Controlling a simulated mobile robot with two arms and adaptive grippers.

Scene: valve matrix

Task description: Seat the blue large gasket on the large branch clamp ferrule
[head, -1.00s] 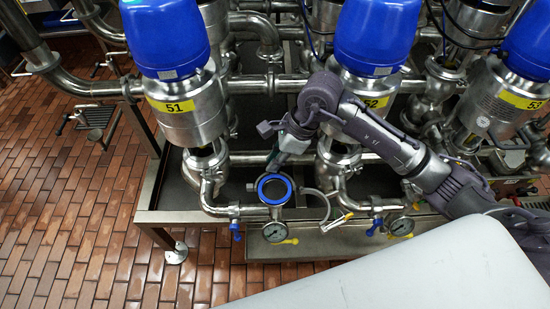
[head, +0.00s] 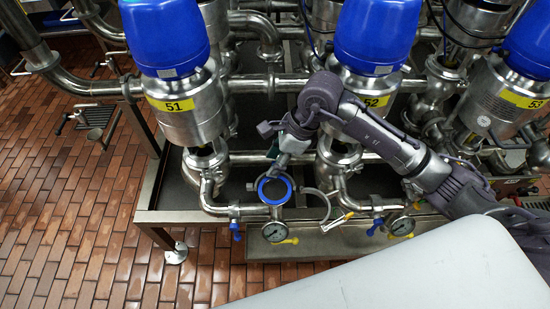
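The blue gasket (head: 260,193) is a round blue ring around a dark opening, at the pipe fitting above a pressure gauge. The large branch clamp ferrule is mostly hidden beneath it, and I cannot tell if the ring lies flush. My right gripper (head: 280,168) points down at the ring's far edge. Its fingertips are small and partly hidden, so I cannot tell if they grip the ring. An open clamp (head: 327,204) hangs just right of the ring. My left gripper is not in view.
Blue-topped valves 51 (head: 165,38), 52 (head: 375,38) and 53 (head: 528,45) stand behind among steel pipes. Gauges (head: 275,232) and small blue valve handles (head: 235,230) line the front. A pale panel (head: 420,270) fills the lower right.

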